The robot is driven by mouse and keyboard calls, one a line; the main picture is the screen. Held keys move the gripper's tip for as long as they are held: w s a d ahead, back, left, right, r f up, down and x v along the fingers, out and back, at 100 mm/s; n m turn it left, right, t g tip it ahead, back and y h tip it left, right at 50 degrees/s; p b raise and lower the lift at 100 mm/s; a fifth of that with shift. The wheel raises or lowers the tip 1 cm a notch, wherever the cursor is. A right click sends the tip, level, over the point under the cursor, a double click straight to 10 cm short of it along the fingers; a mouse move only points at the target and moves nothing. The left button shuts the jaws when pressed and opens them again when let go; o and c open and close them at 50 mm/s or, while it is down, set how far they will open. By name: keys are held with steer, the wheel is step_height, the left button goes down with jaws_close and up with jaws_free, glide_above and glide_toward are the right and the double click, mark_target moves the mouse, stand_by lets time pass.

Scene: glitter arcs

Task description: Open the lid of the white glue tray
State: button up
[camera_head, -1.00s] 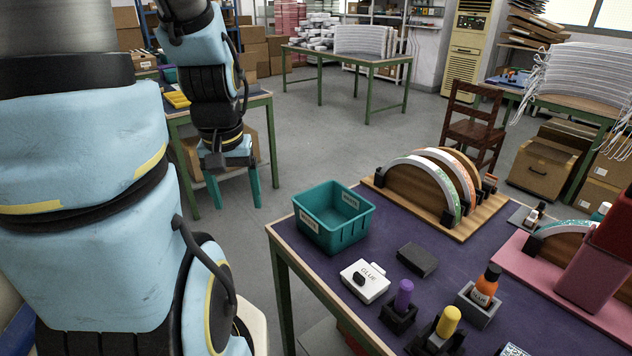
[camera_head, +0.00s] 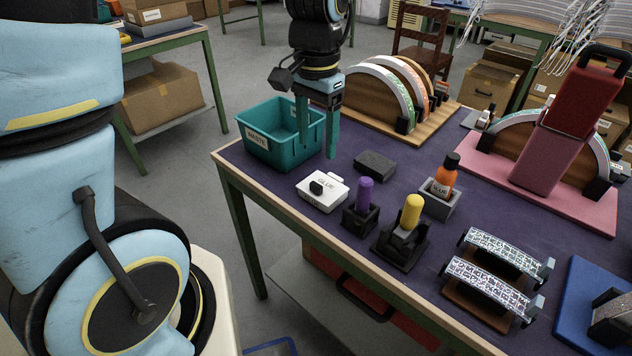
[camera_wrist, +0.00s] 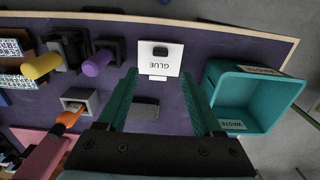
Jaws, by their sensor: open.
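The white glue tray (camera_head: 322,191) sits on the purple table mat near its front left edge. Its lid is closed, marked GLUE, with a black knob (camera_head: 316,187) on top. In the wrist view the tray (camera_wrist: 160,61) lies ahead, between the lines of the two fingers, with its black knob at the far side. My gripper (camera_head: 317,150) is open and empty, pointing down above the table behind the tray, beside the teal bin. In the wrist view my gripper's teal fingers (camera_wrist: 164,90) are wide apart and do not touch the tray.
The teal waste bin (camera_head: 270,150) stands left of my gripper. A dark block (camera_head: 375,164) lies behind the tray. Purple (camera_head: 365,192) and yellow (camera_head: 411,211) bottles in black holders and an orange glue bottle (camera_head: 446,176) stand to the right. Wooden arc stands (camera_head: 425,120) are behind.

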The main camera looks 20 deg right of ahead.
mark_target(316, 184)
step_height(316, 184, down, 10)
steer(key=shift+p, duration=0.3)
steer(key=shift+c, duration=0.2)
jaws_close()
stand_by(0.4)
stand_by(0.9)
